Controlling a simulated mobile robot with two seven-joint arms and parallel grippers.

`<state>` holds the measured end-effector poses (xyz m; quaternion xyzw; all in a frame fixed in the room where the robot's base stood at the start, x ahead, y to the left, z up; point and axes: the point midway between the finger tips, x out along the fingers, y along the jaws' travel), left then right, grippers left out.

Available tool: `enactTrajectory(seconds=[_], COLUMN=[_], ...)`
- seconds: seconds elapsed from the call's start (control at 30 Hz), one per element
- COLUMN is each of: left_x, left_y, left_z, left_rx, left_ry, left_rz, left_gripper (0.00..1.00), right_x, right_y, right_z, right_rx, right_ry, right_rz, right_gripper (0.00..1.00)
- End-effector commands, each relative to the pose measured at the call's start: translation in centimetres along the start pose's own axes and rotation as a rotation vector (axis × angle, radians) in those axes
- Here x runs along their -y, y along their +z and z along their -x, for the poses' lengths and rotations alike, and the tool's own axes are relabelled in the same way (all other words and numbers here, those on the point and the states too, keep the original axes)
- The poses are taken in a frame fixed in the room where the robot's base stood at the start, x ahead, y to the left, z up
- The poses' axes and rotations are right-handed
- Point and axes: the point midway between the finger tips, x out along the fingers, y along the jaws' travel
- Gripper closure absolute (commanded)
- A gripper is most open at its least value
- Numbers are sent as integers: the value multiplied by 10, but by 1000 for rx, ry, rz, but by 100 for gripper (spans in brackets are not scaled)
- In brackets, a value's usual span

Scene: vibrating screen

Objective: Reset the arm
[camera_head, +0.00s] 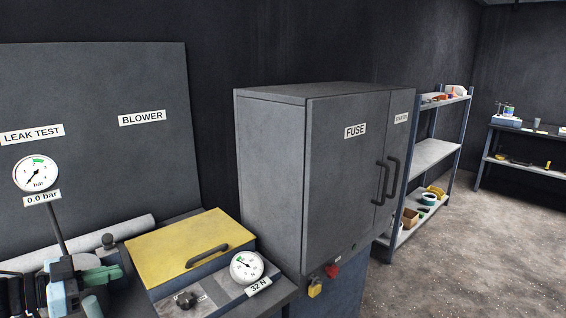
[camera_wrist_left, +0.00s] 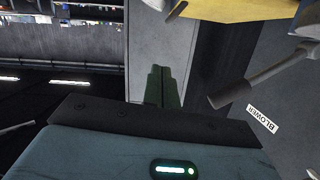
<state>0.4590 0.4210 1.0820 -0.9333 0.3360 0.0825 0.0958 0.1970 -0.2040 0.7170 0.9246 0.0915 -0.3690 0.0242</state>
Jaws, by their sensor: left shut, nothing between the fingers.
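My left gripper (camera_head: 118,271) is at the lower left in the head view, low in front of the leak test panel (camera_head: 100,95). Its green fingers are shut together with nothing between them; they also show at the middle of the left wrist view (camera_wrist_left: 162,72). The fingers point toward the yellow-lidded box (camera_head: 170,245), left of it, and appear apart from it. My right gripper is in neither view.
A gauge reading 0.0 bar (camera_head: 36,173) stands on a stem near my left arm. A grey pipe (camera_head: 80,245) runs behind the gripper. A grey FUSE cabinet (camera_head: 320,180) with shut doors stands right of the box. Shelves (camera_head: 430,155) and open floor lie further right.

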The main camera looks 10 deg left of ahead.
Motion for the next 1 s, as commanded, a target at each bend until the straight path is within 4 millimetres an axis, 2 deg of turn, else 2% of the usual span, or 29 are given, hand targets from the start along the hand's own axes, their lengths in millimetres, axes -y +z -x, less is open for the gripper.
enactTrajectory(seconds=[0.03, 0.27, 0.47, 0.7, 1.0], left_x=[-11, -49, -101, -172, -229], left_y=[5, 12, 8, -19, -56], left_z=[-12, -53, -102, -158, -193], left_rx=[-27, -136, -271, -454, -601], left_ry=[20, 83, 162, 267, 352], left_rz=[33, 142, 280, 463, 611], left_gripper=[100, 100, 100, 100, 100], right_x=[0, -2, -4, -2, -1], right_y=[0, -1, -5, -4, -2], right_z=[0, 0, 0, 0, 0], right_rx=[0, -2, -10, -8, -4], right_ry=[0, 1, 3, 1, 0], right_rz=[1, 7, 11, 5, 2], right_gripper=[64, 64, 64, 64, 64])
